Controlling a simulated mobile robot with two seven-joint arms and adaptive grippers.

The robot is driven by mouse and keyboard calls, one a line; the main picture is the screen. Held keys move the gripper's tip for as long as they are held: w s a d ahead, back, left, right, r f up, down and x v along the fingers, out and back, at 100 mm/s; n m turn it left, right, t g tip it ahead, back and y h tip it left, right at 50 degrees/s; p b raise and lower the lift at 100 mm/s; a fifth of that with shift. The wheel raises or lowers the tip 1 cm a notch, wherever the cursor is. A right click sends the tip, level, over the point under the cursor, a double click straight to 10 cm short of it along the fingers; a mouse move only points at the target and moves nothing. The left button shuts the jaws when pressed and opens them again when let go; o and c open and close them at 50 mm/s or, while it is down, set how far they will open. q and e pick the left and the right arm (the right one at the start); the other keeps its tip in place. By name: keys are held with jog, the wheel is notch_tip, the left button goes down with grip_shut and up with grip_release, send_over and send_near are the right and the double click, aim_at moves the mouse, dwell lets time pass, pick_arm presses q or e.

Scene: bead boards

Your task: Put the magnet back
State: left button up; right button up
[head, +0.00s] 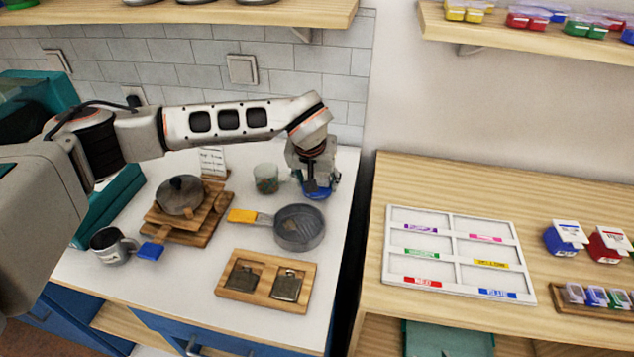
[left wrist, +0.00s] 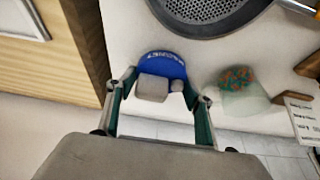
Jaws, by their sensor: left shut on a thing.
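The magnet is a blue rounded piece with white lettering (left wrist: 163,62) and a pale grey block on it. In the left wrist view it sits between the two fingers of my left gripper (left wrist: 160,92), which is shut on it. In the head view my left gripper (head: 313,176) points down over the back right of the white counter, and the blue magnet (head: 318,193) shows under it. I cannot tell whether the magnet touches the counter. My right gripper is in neither view.
A glass of coloured beads (head: 266,178) stands just left of the gripper, with a small written card (head: 212,160) behind. A grey pan (head: 299,228) lies in front. The wooden table (head: 420,180) at right holds a white labelled sorting tray (head: 388,243); a gap separates it from the counter.

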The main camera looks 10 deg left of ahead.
pick_arm(q)
jog(key=shift+f, duration=0.4)
jog(key=shift+f, duration=0.15)
jog(key=o, duration=1.4)
jog(key=shift+c, duration=0.2)
jog(key=v, duration=1.2)
jog(key=shift+b, duration=0.45)
